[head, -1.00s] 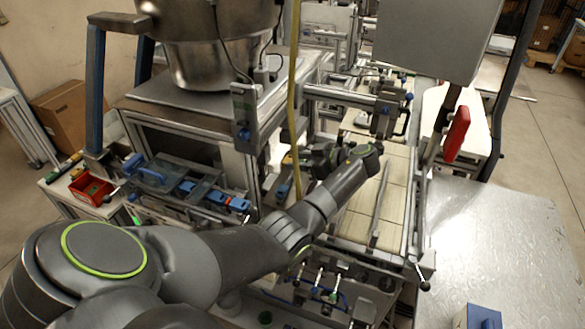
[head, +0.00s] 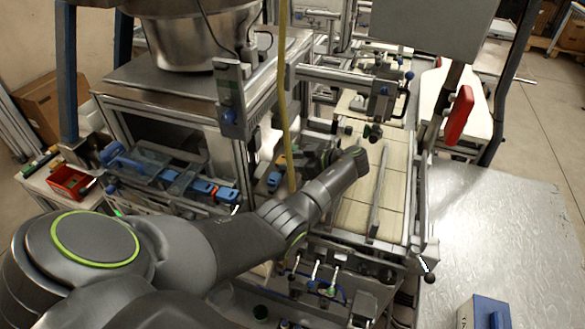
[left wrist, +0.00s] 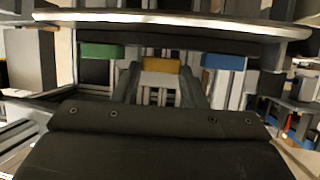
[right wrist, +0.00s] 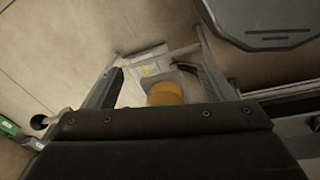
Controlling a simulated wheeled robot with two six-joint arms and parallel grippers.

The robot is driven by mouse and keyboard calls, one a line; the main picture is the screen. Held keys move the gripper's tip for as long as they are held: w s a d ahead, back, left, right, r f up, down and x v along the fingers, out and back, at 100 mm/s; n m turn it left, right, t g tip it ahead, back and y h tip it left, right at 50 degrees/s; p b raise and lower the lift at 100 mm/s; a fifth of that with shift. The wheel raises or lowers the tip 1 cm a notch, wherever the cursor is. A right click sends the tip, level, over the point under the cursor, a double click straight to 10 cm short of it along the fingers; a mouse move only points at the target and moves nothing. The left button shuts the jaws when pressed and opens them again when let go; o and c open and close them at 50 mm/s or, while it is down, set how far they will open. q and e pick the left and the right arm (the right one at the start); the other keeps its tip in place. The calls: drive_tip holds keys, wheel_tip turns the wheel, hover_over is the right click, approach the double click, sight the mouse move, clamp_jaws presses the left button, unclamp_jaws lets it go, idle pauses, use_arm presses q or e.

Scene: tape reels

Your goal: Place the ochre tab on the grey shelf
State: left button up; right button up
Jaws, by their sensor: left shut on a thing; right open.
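In the left wrist view the ochre tab (left wrist: 160,65) sits between the fingers of my left gripper (left wrist: 157,72), which is shut on it. A green tab (left wrist: 102,51) is to its left and a blue tab (left wrist: 222,62) to its right, both apart from the fingers. A dark grey strip with a bright metal edge (left wrist: 185,19) runs just above all these tabs; I cannot tell whether it is the grey shelf. In the head view my left arm reaches over the machine and its gripper (head: 322,156) shows only partly. My right gripper (right wrist: 160,58) is open in the right wrist view.
An orange round thing (right wrist: 165,93) shows between the right fingers, apparently beyond them. In the head view a yellow hose (head: 284,110) hangs close to the left arm. A red handle (head: 459,115) stands right of the tiled belt. The metal table (head: 500,230) is mostly clear.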

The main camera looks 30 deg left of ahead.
use_arm(q)
drive_tip(key=shift+f, duration=0.55)
drive_tip(key=shift+d+r, duration=0.15)
drive_tip(key=shift+f, duration=0.2)
drive_tip(key=o, duration=0.7)
drive_tip(key=shift+o, duration=0.2)
drive_tip(key=shift+r, duration=0.1)
